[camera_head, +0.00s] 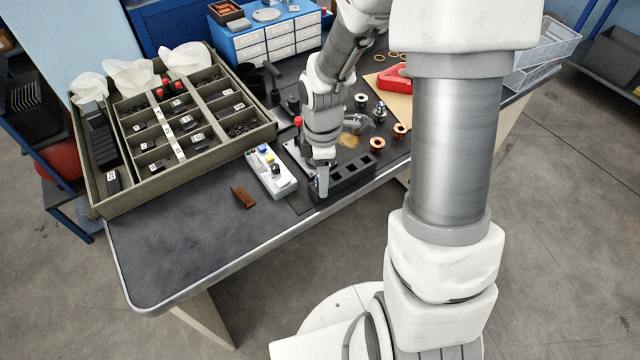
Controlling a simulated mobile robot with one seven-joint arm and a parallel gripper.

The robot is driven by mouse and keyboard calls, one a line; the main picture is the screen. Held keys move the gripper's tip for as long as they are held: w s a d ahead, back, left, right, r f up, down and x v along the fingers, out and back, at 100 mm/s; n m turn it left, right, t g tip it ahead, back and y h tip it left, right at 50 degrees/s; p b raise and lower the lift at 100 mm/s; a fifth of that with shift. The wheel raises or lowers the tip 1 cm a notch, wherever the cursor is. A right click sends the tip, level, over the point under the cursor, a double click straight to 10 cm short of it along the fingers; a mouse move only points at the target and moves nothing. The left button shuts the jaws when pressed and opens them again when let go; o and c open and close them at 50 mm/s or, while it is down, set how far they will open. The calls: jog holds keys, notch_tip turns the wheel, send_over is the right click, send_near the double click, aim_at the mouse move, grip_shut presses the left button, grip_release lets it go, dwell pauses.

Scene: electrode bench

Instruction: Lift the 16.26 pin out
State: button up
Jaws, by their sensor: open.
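My gripper (322,186) points down at the left end of a black block with square openings (352,178) near the front edge of the bench. The gripper is open. The arm and fingers cover the block's left end, and I cannot tell whether a pin stands between the fingers. A large olive tray (190,183) at the left has compartments with small dark parts and white number labels. The labels are too small to read, so I cannot make out which thing is the 16.26 pin.
A grey box with coloured buttons (272,172) lies left of the block, and a brown angled piece (242,196) beyond it. Copper-coloured spools (378,145) stand to the right. Blue drawers (270,40) stand behind. The front left bench top (180,250) is clear.

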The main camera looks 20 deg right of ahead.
grip_shut()
jog(key=shift+r, duration=0.1)
dwell(0.3)
jog(key=r+p, duration=0.1)
jog(key=r, duration=0.1)
jog(key=d+r+p, duration=0.1)
jog(key=r, duration=0.2)
jog(key=shift+d, duration=0.15)
jog(key=d+r+p, duration=0.2)
jog(key=d+r, duration=0.4)
jog(key=d, duration=0.4)
jog(key=shift+w+d, duration=0.2)
